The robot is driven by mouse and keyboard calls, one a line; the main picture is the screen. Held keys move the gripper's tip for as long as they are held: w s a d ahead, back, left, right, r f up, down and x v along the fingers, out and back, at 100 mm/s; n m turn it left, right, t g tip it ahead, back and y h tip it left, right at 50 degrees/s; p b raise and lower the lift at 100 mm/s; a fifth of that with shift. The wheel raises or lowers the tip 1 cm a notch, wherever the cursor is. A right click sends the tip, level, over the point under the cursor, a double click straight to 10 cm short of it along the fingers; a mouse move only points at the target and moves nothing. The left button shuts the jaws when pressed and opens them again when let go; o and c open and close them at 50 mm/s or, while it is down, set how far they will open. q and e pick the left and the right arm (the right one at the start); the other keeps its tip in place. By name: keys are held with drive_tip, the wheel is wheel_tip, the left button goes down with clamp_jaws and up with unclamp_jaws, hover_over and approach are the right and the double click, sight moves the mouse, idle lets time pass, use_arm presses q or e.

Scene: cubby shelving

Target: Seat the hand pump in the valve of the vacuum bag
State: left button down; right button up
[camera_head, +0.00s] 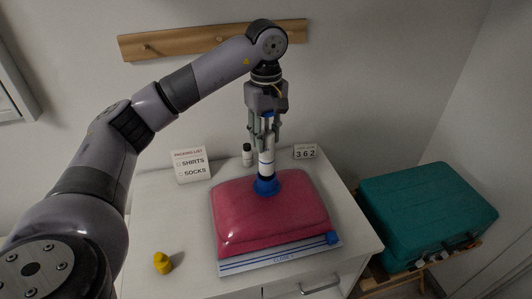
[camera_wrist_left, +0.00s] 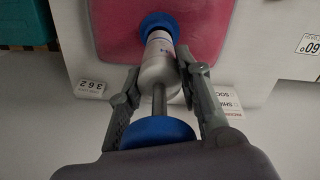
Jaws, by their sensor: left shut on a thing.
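The vacuum bag (camera_head: 262,222) is a puffed-up pink bag lying on the white cabinet top; its pink surface also shows in the left wrist view (camera_wrist_left: 207,30). The hand pump (camera_head: 266,162) is a white cylinder with a blue foot, upright over the bag's back part. In the left wrist view the pump (camera_wrist_left: 158,60) has a grey rod and a blue handle near my palm. My left gripper (camera_head: 265,142) is shut on the pump from above. The pump's blue foot meets the bag's top; the valve is hidden under it, so I cannot tell if it is seated. My right gripper is not in view.
A yellow figure (camera_head: 163,263) stands front left. A teal suitcase (camera_head: 425,212) is at the right. A peg rail (camera_head: 205,40) is on the wall.

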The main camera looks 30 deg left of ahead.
sight(266, 153)
use_arm(q)
wheel_tip(266, 153, down, 2)
drive_tip(key=shift+f, duration=0.1)
wheel_tip(266, 153, down, 3)
drive_tip(key=shift+r+p, duration=0.1)
drive_tip(key=shift+p, duration=0.45)
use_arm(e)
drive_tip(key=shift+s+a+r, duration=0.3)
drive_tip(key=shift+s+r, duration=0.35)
use_arm(q)
drive_tip(key=shift+f, duration=0.3)
drive_tip(key=c, duration=1.2)
unclamp_jaws()
drive_tip(key=shift+o, duration=0.2)
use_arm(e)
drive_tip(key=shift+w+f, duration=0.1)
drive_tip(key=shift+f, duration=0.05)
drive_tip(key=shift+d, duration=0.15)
